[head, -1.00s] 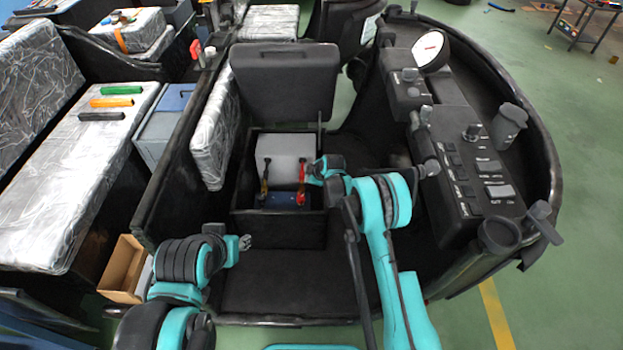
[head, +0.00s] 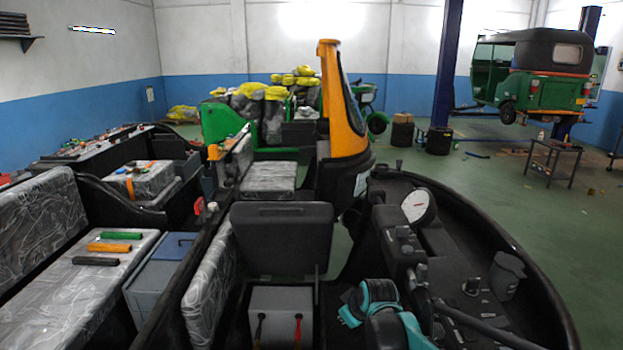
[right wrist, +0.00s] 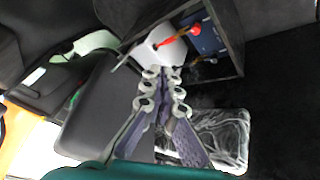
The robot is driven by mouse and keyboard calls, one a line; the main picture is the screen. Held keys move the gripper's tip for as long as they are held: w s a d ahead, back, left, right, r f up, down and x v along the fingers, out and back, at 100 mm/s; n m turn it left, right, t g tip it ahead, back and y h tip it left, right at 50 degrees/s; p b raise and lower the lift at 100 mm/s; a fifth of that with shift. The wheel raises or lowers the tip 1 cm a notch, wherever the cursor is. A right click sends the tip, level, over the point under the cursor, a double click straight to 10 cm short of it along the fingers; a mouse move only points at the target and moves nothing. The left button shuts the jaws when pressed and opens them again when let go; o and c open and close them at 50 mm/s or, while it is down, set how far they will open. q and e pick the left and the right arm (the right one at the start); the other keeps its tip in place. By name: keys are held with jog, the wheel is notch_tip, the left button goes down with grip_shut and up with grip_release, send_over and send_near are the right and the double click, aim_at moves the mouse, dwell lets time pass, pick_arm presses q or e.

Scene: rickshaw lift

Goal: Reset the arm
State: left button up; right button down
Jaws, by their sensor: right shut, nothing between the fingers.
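My right gripper (right wrist: 163,74) shows in the right wrist view with its fingers together and nothing between them. In that view it lies in front of the compartment holding a pale grey box (right wrist: 172,50) with a red clamp (right wrist: 180,40). In the head view my right arm (head: 385,312) is low, right of the same grey box (head: 280,308); its fingertips cannot be made out there. My left arm and gripper are out of the head view.
The open black seat lid (head: 282,240) stands behind the box. The black dashboard with a round gauge (head: 418,206) curves along the right. A plastic-wrapped seat (head: 75,300) carries green, orange and black bars. A green rickshaw (head: 535,75) is at the back right.

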jog(key=s+d+r+m+h, duration=0.1)
jog(key=s+d+r+m, duration=0.15)
jog(key=s, duration=0.55)
jog(key=s+d+r+m, duration=0.2)
jog(key=s+d+r, duration=0.1)
jog(key=s, duration=0.5)
jog(key=s+d+f+m, duration=0.1)
jog(key=s+f+m, duration=0.1)
jog(key=s, duration=0.4)
jog(key=s+d+f+m+h, duration=0.1)
jog(key=s+d, duration=0.1)
jog(key=s, duration=0.4)
jog(key=shift+f+m+t, duration=0.3)
jog(key=shift+f+m, duration=0.05)
jog(key=shift+s+d, duration=0.1)
